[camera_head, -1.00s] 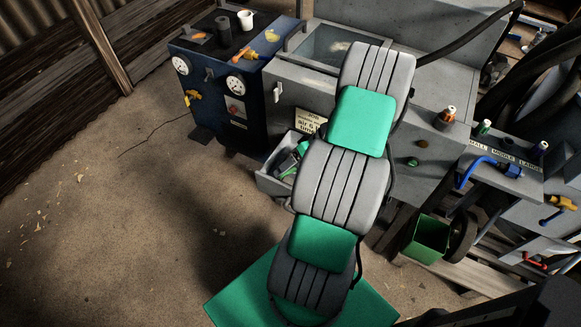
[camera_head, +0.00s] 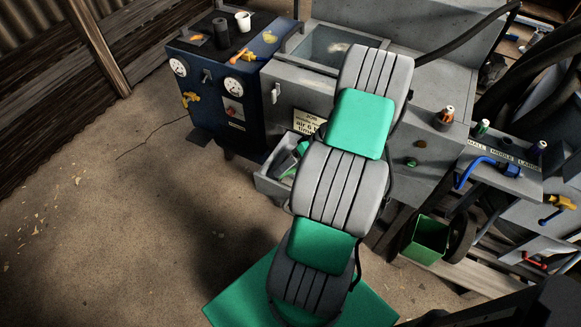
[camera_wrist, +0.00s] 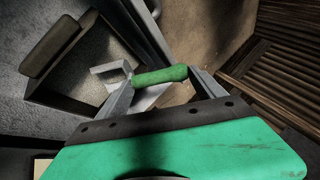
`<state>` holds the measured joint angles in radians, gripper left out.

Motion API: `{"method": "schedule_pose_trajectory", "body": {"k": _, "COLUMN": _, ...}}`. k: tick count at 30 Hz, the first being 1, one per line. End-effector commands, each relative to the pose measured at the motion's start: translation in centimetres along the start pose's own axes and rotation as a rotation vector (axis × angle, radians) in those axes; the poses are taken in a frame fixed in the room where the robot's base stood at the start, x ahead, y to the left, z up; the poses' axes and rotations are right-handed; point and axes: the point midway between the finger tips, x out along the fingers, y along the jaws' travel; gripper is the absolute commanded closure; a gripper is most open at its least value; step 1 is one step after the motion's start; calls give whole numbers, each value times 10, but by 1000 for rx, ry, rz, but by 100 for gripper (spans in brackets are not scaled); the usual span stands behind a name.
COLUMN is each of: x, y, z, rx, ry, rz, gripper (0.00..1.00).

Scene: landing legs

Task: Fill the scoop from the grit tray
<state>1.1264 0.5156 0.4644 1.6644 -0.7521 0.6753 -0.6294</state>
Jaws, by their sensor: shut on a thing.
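In the wrist view my gripper (camera_wrist: 160,80) is shut on the green handle (camera_wrist: 160,75) of the scoop, which spans between the two fingers. A pale grey metal part shows behind and beside the handle, but I cannot make out the scoop's bowl or whether it holds grit. The grit tray seems to be the grey open bin (camera_head: 268,186) at the front of the grey machine in the head view. Green and grey parts show inside it, mostly hidden by my arm. In the wrist view, a grey bin with a rounded bar (camera_wrist: 50,48) lies at upper left.
A blue cabinet (camera_head: 215,105) with gauges stands left of the bin, with a white cup (camera_head: 243,21) on top. The grey machine (camera_head: 300,90) rises behind. A green bucket (camera_head: 428,238) stands at right. The floor at left is open.

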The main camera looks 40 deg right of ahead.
Motion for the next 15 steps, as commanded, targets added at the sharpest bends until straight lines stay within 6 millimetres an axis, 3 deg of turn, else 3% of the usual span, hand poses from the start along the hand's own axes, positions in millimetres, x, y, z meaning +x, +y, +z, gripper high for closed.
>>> {"method": "schedule_pose_trajectory", "body": {"k": 15, "x": -1, "y": 3, "z": 0, "rx": 0, "ry": 0, "rz": 0, "gripper": 78}}
